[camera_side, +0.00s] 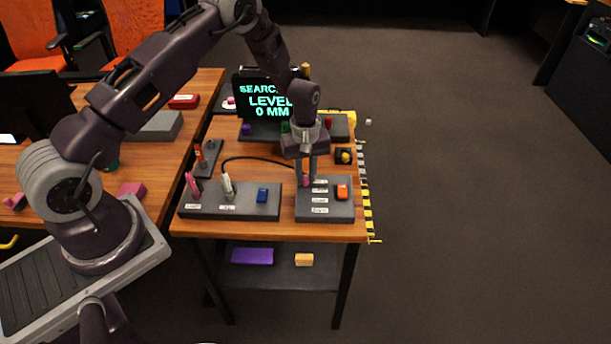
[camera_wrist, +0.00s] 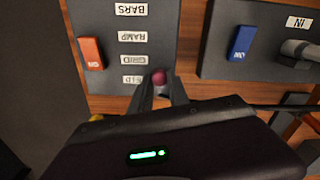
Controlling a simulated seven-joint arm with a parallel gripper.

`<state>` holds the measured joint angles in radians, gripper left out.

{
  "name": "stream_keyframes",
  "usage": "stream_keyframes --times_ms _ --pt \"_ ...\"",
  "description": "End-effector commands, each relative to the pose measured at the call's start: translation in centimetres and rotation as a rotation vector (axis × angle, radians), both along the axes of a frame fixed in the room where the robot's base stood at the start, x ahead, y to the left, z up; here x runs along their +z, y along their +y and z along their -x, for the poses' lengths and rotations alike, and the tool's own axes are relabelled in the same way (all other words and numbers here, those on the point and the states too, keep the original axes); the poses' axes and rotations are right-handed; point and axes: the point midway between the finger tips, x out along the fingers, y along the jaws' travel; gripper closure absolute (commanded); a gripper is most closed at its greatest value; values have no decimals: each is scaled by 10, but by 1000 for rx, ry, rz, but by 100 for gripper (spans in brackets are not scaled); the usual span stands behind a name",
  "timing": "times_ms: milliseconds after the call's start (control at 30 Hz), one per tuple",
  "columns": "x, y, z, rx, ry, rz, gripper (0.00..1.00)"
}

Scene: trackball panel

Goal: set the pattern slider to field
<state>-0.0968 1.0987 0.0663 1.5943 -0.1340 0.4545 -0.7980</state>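The pattern slider's round magenta knob (camera_wrist: 158,77) is on the dark grey panel (camera_wrist: 165,15), beside a column of white labels. The labels read BARS, RAMP, GRID and a partly covered one ending in "LD" (camera_wrist: 134,79), upside down in the wrist view. The knob is level with that last label. My gripper (camera_wrist: 159,82) has its two narrow fingers close on either side of the knob, and they appear to hold it. In the side view my gripper (camera_side: 311,178) reaches down to the panel's far left part, and the knob (camera_side: 305,181) shows only slightly beside the fingers.
An orange switch (camera_side: 342,192) sits right of the labels. Left of it, another panel (camera_side: 228,210) carries a blue switch (camera_side: 262,195) and upright plugs with a cable (camera_side: 265,160). A screen (camera_side: 268,100) behind reads SEARCH, LEVEL 0 MM, partly hidden by my arm.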

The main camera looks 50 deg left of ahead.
Motion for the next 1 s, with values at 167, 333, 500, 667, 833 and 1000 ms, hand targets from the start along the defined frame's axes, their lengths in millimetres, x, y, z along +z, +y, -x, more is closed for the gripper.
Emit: stream_keyframes --times_ms 167,333,500,667,833,1000 --pt "1 1 -2 2 -5 -1 59" --pt "0 1 -1 1 -3 -1 59" --pt "19 0 -2 1 -7 -2 59" --pt "52 1 -2 1 -7 -2 59" --pt "71 1 -1 2 -5 -1 59" --pt "72 1 -1 2 -4 -1 59"
